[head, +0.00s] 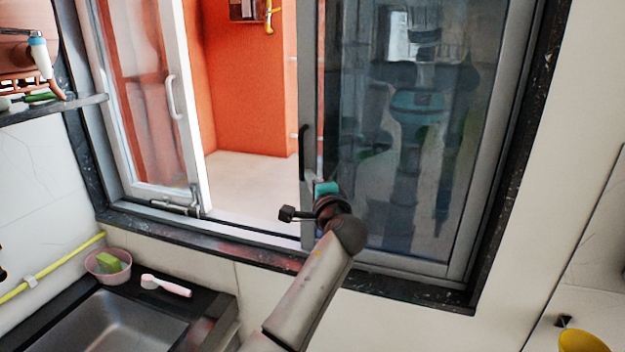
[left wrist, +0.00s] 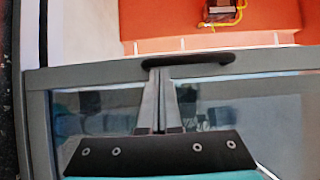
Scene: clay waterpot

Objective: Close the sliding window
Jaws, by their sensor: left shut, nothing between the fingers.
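The sliding window stands open, with a clear gap in the middle. Its grey-framed glass pane (head: 420,130) covers the right part and reflects my body. A dark handle (head: 303,145) is on that pane's left frame edge; it also shows in the left wrist view (left wrist: 200,60). My left gripper (head: 309,179) is at this frame edge, just below the handle in the head view. Its fingers (left wrist: 160,78) are together and empty, with tips close to the handle; I cannot tell if they touch. My right gripper is not in view.
A white-framed pane (head: 145,95) with a pale handle (head: 173,97) is left of the gap. A dark sill (head: 240,250) runs below. A sink (head: 125,325), pink bowl (head: 107,264) and white brush (head: 165,285) are lower left. A yellow object (head: 580,341) is lower right.

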